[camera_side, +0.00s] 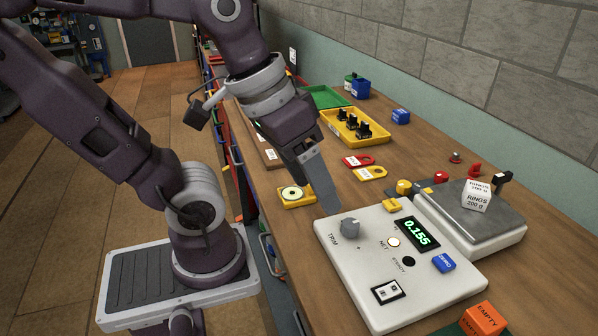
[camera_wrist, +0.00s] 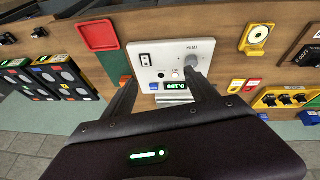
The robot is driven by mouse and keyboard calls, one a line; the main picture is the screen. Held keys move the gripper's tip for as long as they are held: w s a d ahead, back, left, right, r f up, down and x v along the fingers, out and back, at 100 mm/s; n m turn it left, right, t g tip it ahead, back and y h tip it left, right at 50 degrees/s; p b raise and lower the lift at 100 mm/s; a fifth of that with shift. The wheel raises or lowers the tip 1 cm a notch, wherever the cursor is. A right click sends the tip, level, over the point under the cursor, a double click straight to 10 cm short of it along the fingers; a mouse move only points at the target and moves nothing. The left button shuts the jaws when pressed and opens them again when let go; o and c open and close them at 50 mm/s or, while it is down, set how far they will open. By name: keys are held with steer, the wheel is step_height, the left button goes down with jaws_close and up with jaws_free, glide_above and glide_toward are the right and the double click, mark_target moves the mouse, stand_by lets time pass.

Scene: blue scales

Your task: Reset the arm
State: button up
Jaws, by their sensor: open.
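My gripper (camera_side: 326,205) is open and empty, its fingers pointing down near the TRIM end of the white scale console. In the wrist view my gripper (camera_wrist: 160,78) shows two dark fingers spread apart over the console (camera_wrist: 152,50). The grey TRIM knob (camera_side: 350,226) is just beyond the fingertips. In the wrist view the knob (camera_wrist: 192,58) appears beside the right finger; I cannot tell the gap. The console (camera_side: 372,280) has a green display (camera_side: 415,232) reading 0.155, a lit NET lamp (camera_side: 393,242) and a blue ZERO button (camera_side: 443,262).
A white RINGS 200 g block (camera_side: 477,198) sits on the grey weighing pan (camera_side: 450,215). An orange EMPTY block (camera_side: 483,319) is in front. A yellow tray (camera_side: 352,128) with black pieces, red (camera_side: 357,161) and yellow tags (camera_side: 370,173) and a yellow ring holder (camera_side: 296,196) lie behind.

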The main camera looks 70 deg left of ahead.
steer(key=shift+s+a+m+t+y, duration=0.3)
steer(key=shift+s+a+m, duration=0.1)
steer(key=shift+a, duration=0.1)
steer(key=shift+s+a+m+t+y, duration=0.3)
steer(key=shift+a+m, duration=0.1)
steer(key=shift+a, duration=0.1)
steer(key=shift+o, duration=0.4)
steer(key=shift+w+r, duration=0.1)
stand_by(3.9)
